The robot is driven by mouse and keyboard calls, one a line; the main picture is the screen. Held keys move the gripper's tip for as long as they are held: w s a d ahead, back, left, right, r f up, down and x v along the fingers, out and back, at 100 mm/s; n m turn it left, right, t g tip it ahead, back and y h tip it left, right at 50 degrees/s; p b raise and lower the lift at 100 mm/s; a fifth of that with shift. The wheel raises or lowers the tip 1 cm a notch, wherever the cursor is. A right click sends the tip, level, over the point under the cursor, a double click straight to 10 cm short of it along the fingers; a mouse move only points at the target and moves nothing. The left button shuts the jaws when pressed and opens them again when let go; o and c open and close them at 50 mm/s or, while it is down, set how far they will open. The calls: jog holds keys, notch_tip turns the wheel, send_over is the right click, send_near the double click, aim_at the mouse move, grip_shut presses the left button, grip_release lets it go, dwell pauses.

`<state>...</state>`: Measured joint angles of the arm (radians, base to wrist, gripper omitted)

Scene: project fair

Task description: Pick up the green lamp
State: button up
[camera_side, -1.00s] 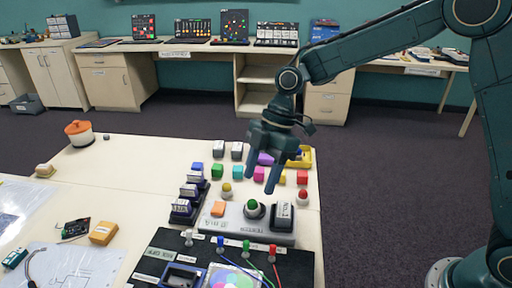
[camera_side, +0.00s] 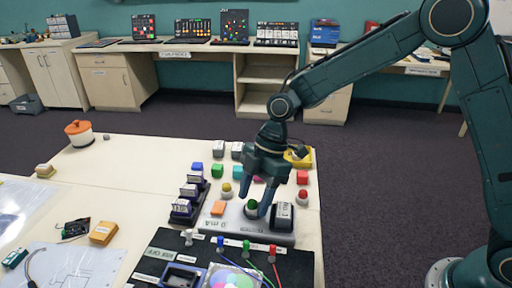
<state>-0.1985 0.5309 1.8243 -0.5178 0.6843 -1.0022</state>
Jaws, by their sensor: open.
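The green lamp (camera_side: 252,204) is a small green dome in a dark round holder on a long grey base (camera_side: 228,224). My gripper (camera_side: 256,212) is open and points down right at the lamp. One finger shows just left of the green dome and the other just right of it. I cannot tell from this single view whether the fingers touch the lamp or are in front of it.
A dark board (camera_side: 200,250) with colored plugs lies in front.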

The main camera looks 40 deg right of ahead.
jog(key=c, duration=1.1)
jog(key=shift+c, duration=0.2)
jog(key=shift+r, duration=0.1)
notch_tip(320, 180, up, 20)
dwell(0.3)
dwell(0.6)
